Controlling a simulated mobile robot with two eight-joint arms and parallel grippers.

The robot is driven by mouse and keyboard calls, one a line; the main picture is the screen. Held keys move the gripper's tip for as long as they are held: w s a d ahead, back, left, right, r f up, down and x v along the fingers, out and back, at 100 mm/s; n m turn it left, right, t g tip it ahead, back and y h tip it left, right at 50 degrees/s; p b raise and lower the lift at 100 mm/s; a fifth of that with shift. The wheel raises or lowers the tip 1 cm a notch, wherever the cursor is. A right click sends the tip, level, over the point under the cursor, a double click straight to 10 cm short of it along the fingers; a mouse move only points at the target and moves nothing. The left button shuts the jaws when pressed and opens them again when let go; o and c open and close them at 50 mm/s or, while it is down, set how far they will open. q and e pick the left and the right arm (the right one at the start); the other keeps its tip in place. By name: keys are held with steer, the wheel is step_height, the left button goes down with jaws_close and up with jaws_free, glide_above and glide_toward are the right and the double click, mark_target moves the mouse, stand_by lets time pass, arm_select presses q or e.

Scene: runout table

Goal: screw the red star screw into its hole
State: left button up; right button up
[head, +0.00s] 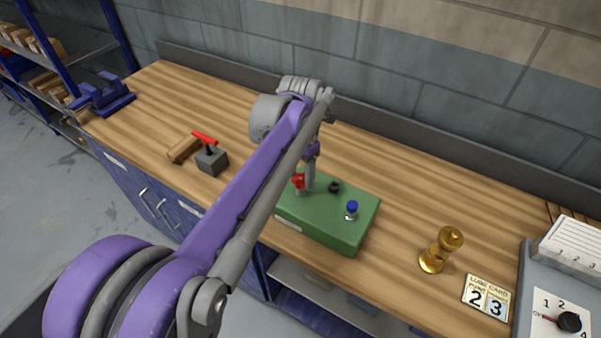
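The green block (325,232) sits near the front edge of the wooden bench. The red star screw (298,181) shows as a small red head at the block's far left corner, partly covered by my gripper. My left gripper (304,186) points down from above, with its fingertips right at the red head. Whether the fingers press on it is too small to tell. A blue-topped screw (351,208) stands on the right part of the block's top. A small black piece (335,187) is near the block's back edge. The red screw's hole is not clearly visible. My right gripper is out of view.
A brass piece (440,250) and a card reading 23 (487,297) are to the right, before a grey dial box (562,290). A red-handled grey box (211,160), a wooden block (184,149) and a blue vise (105,95) are to the left.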

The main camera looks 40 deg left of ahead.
arm_select(q)
jaws_close()
steer(key=m, duration=0.4)
steer(key=shift+m, duration=0.3)
steer(key=shift+m, duration=2.3)
steer(key=m, duration=0.4)
steer(key=shift+m, duration=0.3)
